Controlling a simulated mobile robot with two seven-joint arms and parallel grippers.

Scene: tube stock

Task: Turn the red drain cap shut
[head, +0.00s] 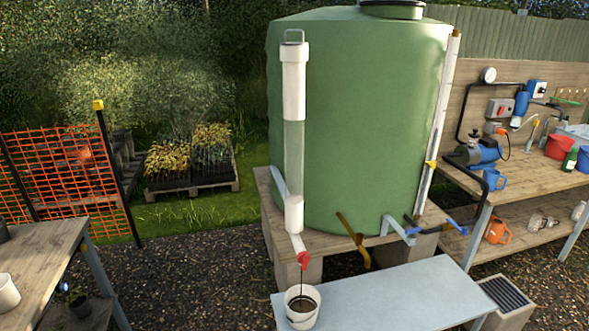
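The red drain cap (303,260) is at the lower end of a white elbow (297,242) under an upright tube (294,150) with a clear middle section. A thin dark stream (301,281) runs from the cap down into a white bucket (292,317), which holds dark brown liquid (303,304). The cap is small here, and I cannot tell how far it is turned. Neither of my grippers shows in the head view, and nothing is touching the cap.
A large green tank (370,120) stands behind the tube on a wooden platform (335,247). A brass tap (352,240) sticks out right of the cap. A pale grey bench (400,296) bears the bucket. Wooden tables stand left (40,262) and right (525,192).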

